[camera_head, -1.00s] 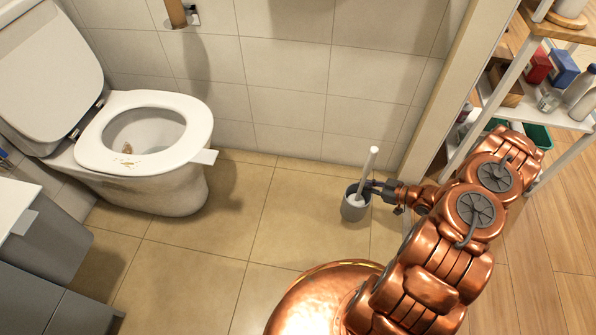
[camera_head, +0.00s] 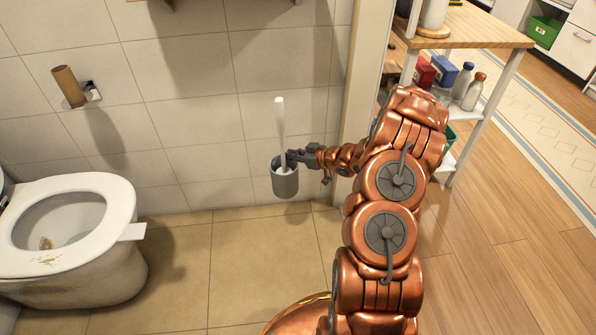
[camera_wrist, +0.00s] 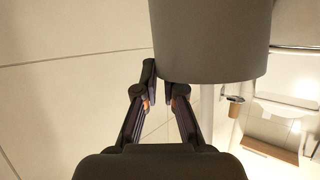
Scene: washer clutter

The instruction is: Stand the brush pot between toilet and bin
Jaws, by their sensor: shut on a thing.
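The brush pot (camera_head: 286,184) is a grey cup with a white-handled brush (camera_head: 280,120) standing up in it. My gripper (camera_head: 296,158) is shut on the pot's rim from the right and holds it upright in the air, in front of the tiled wall. In the wrist view the pot (camera_wrist: 210,40) fills the top, with my gripper (camera_wrist: 150,85) against it. No bin shows in the current head view.
A paper roll holder (camera_head: 75,88) is on the wall above the toilet. A wooden-topped shelf (camera_head: 470,28) with bottles and boxes stands at the right, behind a wall edge. The tiled floor (camera_head: 250,265) right of the toilet is clear.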

